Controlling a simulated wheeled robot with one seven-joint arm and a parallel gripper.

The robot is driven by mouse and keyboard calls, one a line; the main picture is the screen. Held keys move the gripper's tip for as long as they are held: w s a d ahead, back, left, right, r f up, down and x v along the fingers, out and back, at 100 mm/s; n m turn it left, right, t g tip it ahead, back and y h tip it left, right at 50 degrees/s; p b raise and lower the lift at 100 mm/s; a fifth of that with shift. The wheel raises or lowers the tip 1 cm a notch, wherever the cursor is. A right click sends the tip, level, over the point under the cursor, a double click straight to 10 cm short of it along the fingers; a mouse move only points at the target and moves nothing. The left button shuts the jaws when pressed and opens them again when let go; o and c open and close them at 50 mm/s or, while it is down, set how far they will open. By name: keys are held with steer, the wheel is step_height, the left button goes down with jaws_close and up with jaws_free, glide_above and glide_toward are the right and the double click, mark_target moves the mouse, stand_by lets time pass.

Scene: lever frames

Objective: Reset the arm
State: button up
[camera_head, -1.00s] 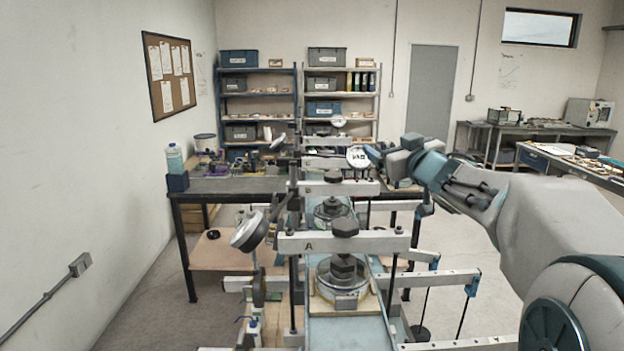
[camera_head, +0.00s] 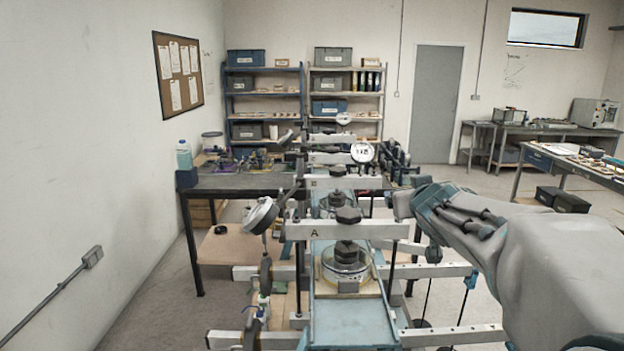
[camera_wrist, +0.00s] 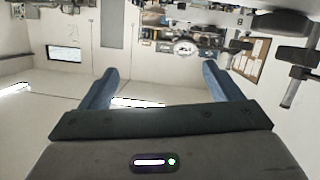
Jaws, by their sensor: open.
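My gripper (camera_wrist: 158,72) shows in the wrist view with its two blue fingers wide apart and nothing between them. The wrist picture is upside down, and a round dial (camera_wrist: 187,47) shows beyond the fingers. In the head view my arm (camera_head: 545,260) comes in from the right, its end beside the right end of the beam of lever frame A (camera_head: 345,230). I cannot make out the fingers there, nor tell whether the arm touches the beam. Frame A carries a dial gauge (camera_head: 261,215) at its left. Frame B (camera_head: 345,183) stands behind it.
A dark table (camera_head: 235,184) with a bottle (camera_head: 184,155) stands behind on the left. Shelves (camera_head: 345,95) line the back wall. Open floor lies at left and right.

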steer(key=s+a+f+m+g+y+b, duration=0.1)
steer(key=s+a+f+g, duration=0.2)
steer(key=s+f+g, duration=0.75)
steer(key=s+a+f+g+y, duration=0.1)
steer(key=s+a+f+g, duration=0.2)
steer(key=s+f, duration=1.3)
steer(key=shift+t, duration=0.85)
steer(key=s+f+b, duration=0.1)
steer(key=f+b, duration=0.1)
steer(key=b, duration=0.2)
steer(key=s+f+b, duration=0.2)
steer(key=b, duration=0.3)
steer(key=shift+s+d+f, duration=0.1)
steer(key=shift+s+f, duration=0.05)
steer(key=shift+s, duration=0.05)
